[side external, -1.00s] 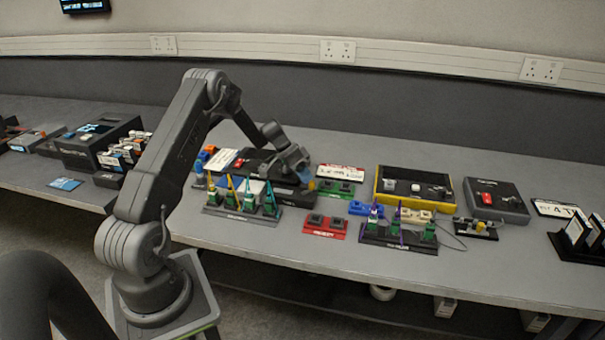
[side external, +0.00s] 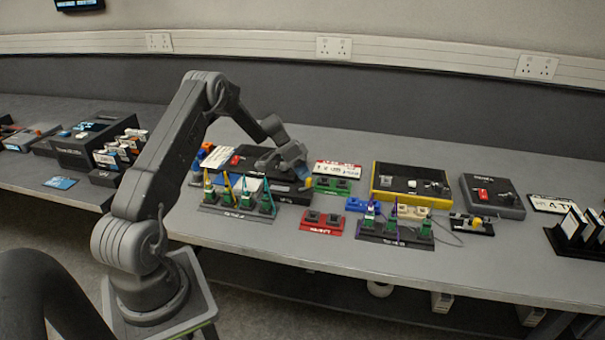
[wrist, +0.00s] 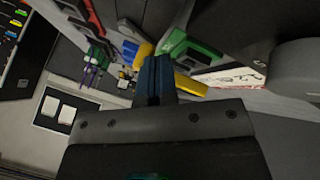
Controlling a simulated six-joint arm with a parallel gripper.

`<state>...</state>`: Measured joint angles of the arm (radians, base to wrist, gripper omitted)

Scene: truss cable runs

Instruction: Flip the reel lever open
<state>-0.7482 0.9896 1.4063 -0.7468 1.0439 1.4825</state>
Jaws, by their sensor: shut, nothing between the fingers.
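My gripper (side external: 305,177) is shut and empty, low over the right end of a long black unit (side external: 263,161) in the side view. In the wrist view its blue fingers (wrist: 155,72) are pressed together. A yellow piece (wrist: 143,55) lies just left of the fingertips, and another yellow piece (wrist: 190,86) shows to their right, partly hidden behind the fingers. I cannot tell whether either is the reel lever, or whether the fingers touch them. The lever cannot be made out clearly in the side view.
A green block (side external: 333,185) and a red-and-white label (side external: 337,168) lie right of my gripper. A rack with green plugs (side external: 237,205) stands in front, with a red block (side external: 321,220) beside it. A yellow-edged tray (side external: 410,185) is farther right. The bench behind is clear.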

